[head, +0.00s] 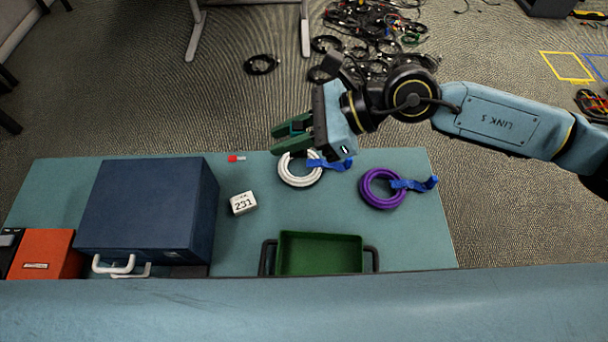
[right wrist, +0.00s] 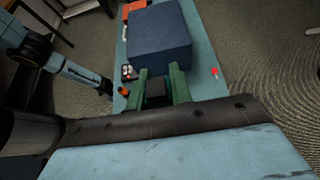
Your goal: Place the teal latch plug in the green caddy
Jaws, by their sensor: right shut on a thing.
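My right gripper (head: 290,134) is above the far side of the table, just above and beyond the white cable ring in the picture. Its green fingers also show in the right wrist view (right wrist: 158,84), with a dark block (right wrist: 156,92) between them. I cannot tell whether this block is the teal latch plug, and no teal plug shows clearly elsewhere. The green caddy (head: 320,239) stands at the near edge of the table and looks empty. My right gripper is apart from it, beyond it. My left gripper cannot be made out; a left arm link shows in the right wrist view.
A white cable ring (head: 284,175) and a purple ring (head: 367,193), both with blue straps, lie beyond the caddy. A red plug (head: 235,158) and a white cube marked 231 (head: 243,203) lie left. A large blue case (head: 145,205) and an orange box (head: 45,254) fill the left side.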

